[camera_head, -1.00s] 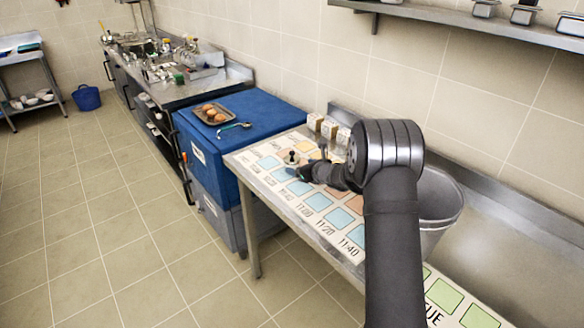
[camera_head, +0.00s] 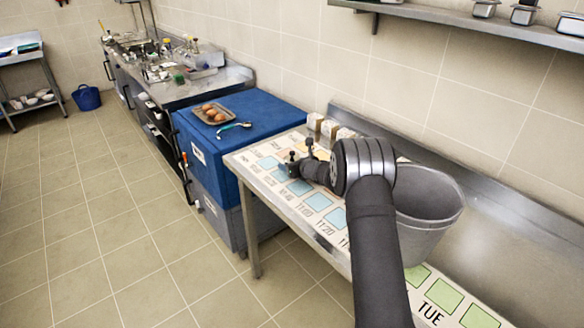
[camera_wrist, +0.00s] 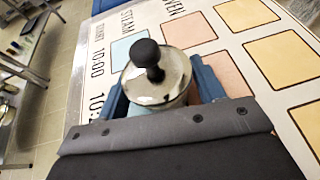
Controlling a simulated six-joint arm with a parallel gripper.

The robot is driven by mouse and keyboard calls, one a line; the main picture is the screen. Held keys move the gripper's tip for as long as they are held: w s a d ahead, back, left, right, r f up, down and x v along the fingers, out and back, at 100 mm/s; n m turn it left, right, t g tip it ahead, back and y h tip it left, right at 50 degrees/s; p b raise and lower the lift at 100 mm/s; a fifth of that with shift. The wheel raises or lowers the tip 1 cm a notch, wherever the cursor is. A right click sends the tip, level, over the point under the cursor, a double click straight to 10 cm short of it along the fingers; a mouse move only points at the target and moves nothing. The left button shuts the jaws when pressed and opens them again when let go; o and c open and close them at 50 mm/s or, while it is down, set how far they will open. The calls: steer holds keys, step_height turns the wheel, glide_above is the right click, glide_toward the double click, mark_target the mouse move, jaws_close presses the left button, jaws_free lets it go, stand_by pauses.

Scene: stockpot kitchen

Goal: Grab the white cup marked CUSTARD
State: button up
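A round, pale lidded vessel with a black knob (camera_wrist: 150,88) shows in the wrist view, seen from above. Its side is mostly hidden, and I read no CUSTARD mark on anything. In the head view its dark knob (camera_head: 292,156) shows at my gripper's end. My gripper (camera_head: 297,168) is low over the printed table. In the wrist view its blue fingers (camera_wrist: 160,92) are apart, one on each side of the vessel. I cannot tell whether they touch it.
The printed table mat (camera_head: 255,160) has coloured squares and times. Several small pale boxes (camera_head: 314,122) stand by the wall. A grey bucket (camera_head: 430,205) stands right of my arm. A blue box (camera_head: 235,125) at left bears a tray of round brown items (camera_head: 211,114) and a spoon (camera_head: 235,126).

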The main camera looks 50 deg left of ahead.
jaws_close()
steer(key=shift+r, duration=0.2)
